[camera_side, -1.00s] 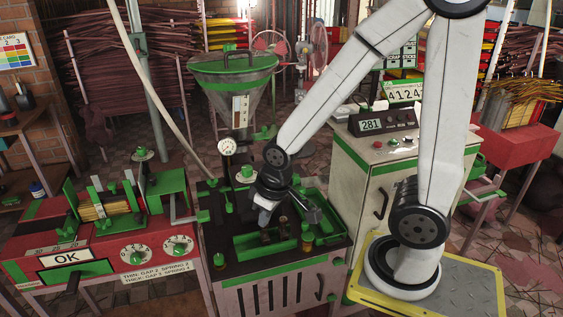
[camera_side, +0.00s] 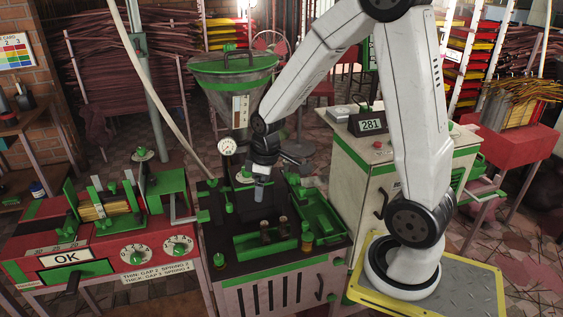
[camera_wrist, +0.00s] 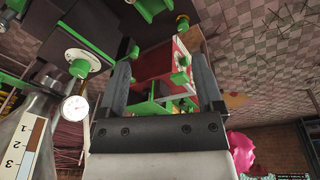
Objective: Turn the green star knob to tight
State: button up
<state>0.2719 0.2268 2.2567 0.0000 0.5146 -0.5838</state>
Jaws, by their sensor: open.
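A green knob on a pale round plate (camera_side: 245,177) stands at the back of the dark-topped machine, below the hopper, partly hidden by my gripper. It seems to be the star knob, but its points and any tight mark are too small to read. In the wrist view a green knob on a white disc (camera_wrist: 82,62) shows left of the fingers, probably the same one. My gripper (camera_side: 259,194) is just right of and in front of the knob, above the machine top, pointing down. In the wrist view its two fingers (camera_wrist: 160,75) are apart with nothing held between them.
A metal hopper (camera_side: 234,85) and a round gauge (camera_side: 227,146) stand close behind my gripper. A green tray (camera_side: 318,218) lies to the right, with small brown-topped cylinders (camera_side: 283,222) in front. A red machine (camera_side: 110,245) with dials and an OK sign stands left.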

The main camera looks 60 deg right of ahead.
jog(key=w+d+f+n+g, duration=0.1)
jog(key=w+d+n, duration=0.15)
jog(key=d, duration=0.85)
jog(key=n, duration=0.4)
send_over(295, 175)
jog(key=shift+a+f+m+g, duration=0.1)
jog(key=shift+f+m+g, duration=0.2)
jog(key=shift+f, duration=0.55)
jog(key=shift+f, duration=3.9)
grip_shut()
